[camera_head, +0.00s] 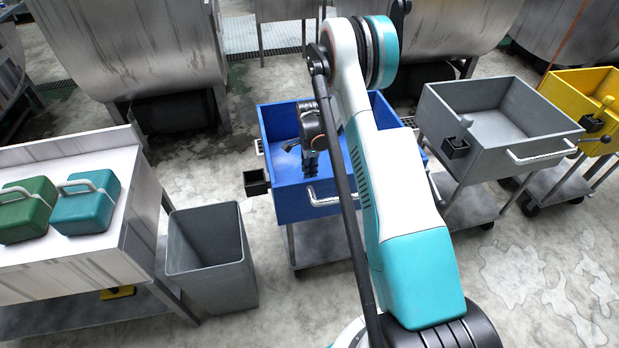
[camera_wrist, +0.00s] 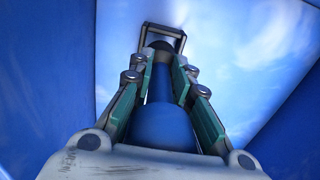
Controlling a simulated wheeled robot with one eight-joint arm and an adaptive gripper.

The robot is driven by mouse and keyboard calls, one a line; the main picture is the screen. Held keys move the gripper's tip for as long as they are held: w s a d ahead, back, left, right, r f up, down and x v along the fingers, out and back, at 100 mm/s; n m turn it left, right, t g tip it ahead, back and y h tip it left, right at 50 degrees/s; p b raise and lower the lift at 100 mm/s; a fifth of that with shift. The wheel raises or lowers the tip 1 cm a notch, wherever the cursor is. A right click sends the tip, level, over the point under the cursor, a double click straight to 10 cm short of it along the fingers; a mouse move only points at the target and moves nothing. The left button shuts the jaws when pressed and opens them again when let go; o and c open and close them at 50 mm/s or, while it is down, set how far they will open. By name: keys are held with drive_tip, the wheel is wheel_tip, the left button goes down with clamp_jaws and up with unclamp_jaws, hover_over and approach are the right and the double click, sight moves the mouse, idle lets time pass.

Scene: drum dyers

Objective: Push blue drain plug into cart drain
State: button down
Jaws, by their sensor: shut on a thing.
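The blue cart (camera_head: 305,204) stands in the middle of the head view, and its open tub shows behind my arm. My gripper (camera_head: 309,165) reaches down inside the tub. In the wrist view my gripper (camera_wrist: 163,72) is shut on the blue drain plug (camera_wrist: 160,125), whose wide blue body and narrower neck lie between the green finger pads. A dark rectangular frame (camera_wrist: 178,34) shows just beyond the fingertips; I cannot tell whether the plug touches it. The drain opening is not clearly visible.
An empty black holder (camera_head: 256,182) hangs on the blue cart's left side. A grey bin (camera_head: 212,268) stands at front left, beside a table with green (camera_head: 25,212) and teal cases (camera_head: 85,205). Grey (camera_head: 500,110) and yellow carts (camera_head: 585,90) stand right. Large metal drums stand behind.

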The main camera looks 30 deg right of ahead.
drive_tip(key=shift+f+b, duration=0.5)
drive_tip(key=shift+f, duration=1.55)
drive_tip(key=shift+f, duration=0.15)
drive_tip(key=c, duration=1.5)
unclamp_jaws()
